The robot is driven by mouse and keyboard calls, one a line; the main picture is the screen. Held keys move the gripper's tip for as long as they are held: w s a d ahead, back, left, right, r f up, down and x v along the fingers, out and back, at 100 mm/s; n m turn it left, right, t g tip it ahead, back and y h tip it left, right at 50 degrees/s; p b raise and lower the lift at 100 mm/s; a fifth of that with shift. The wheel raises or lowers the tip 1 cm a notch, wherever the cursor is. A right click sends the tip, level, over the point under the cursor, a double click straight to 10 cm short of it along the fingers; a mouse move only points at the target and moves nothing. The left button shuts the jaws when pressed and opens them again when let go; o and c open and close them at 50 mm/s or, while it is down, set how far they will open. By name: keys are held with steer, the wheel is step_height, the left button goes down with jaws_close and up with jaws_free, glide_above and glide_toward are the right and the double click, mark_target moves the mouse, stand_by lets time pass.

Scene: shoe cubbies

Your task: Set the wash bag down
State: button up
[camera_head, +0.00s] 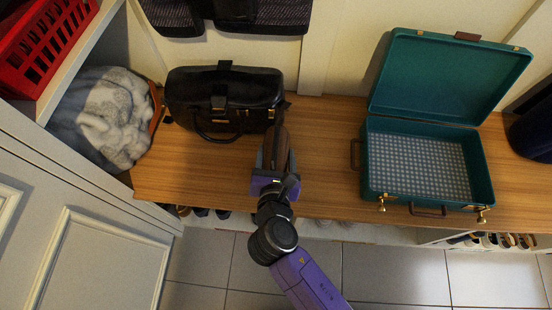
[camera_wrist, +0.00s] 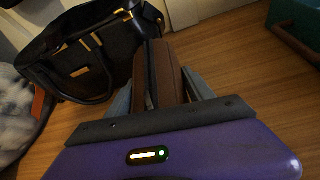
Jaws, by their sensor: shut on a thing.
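The wash bag is a brown, elongated soft case with a dark zip line (camera_wrist: 160,72); it also shows in the head view (camera_head: 280,142), just right of the black handbag. My gripper (camera_wrist: 162,90) is shut on the wash bag, with one grey finger on each side of it. In the head view my gripper (camera_head: 273,160) is above the wooden bench (camera_head: 330,160). The far end of the wash bag is close to the black handbag's right side; I cannot tell if they touch. I cannot tell whether its underside rests on the bench.
A black handbag (camera_head: 226,92) stands on the bench at left. An open green suitcase (camera_head: 425,125) with an empty checked lining sits at right. A grey fluffy bundle (camera_head: 105,120) and a red basket (camera_head: 45,45) are at far left. Bench between gripper and suitcase is clear.

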steer(key=shift+f, duration=0.9)
steer(key=shift+r, duration=0.1)
steer(key=o, duration=1.5)
steer(key=shift+s, duration=0.1)
steer(key=p+v, duration=0.3)
steer(key=v, duration=0.8)
steer(key=shift+s+r, duration=0.2)
steer(key=shift+s, duration=0.15)
